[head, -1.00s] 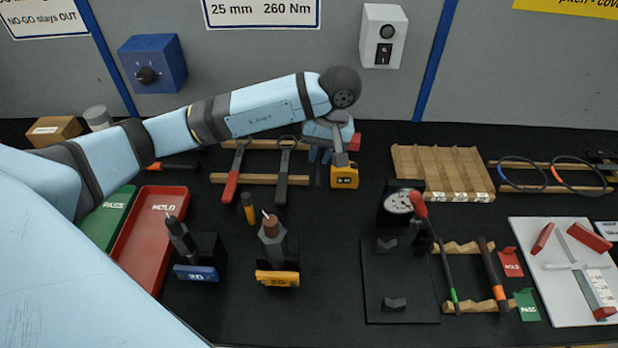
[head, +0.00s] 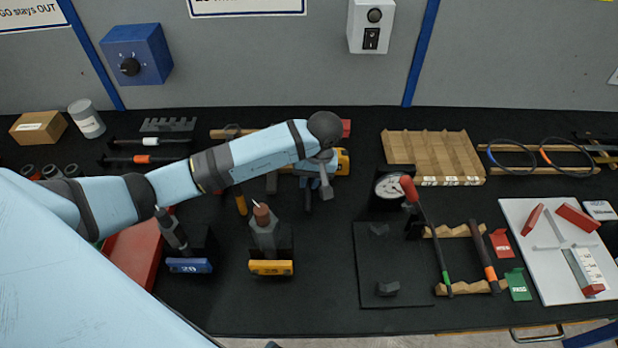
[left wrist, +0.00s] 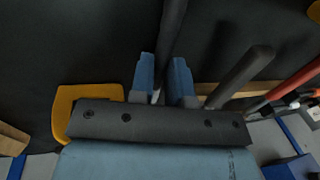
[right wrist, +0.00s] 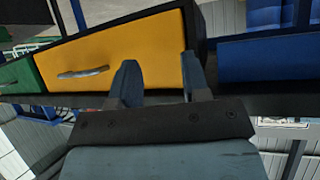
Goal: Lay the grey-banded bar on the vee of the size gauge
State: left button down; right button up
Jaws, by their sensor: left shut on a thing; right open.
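The size gauge, a dial (head: 390,186) on a black plate (head: 385,262) with a small grey vee block (head: 388,288), stands right of centre. My left gripper (head: 308,188) is left of it, pointing down. In the left wrist view the left gripper (left wrist: 163,62) is shut on a dark bar (left wrist: 172,22); no band shows on it, so I cannot tell which bar it is. A dark bar with a pale band (head: 148,142) lies at the back left; whether that band is grey is unclear. My right gripper (right wrist: 160,65) is open and empty, outside the head view.
Two upright tools in stands, blue-labelled (head: 188,265) and yellow-labelled (head: 270,267), stand front left. A wooden rack (head: 483,230) holds bars with green and orange marks. A slotted wooden tray (head: 430,155) lies behind. The right wrist view shows a yellow drawer front (right wrist: 125,50).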

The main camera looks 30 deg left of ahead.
pick_arm(q)
jog(key=shift+f, duration=0.1)
jog(key=c, duration=1.1)
grip_release()
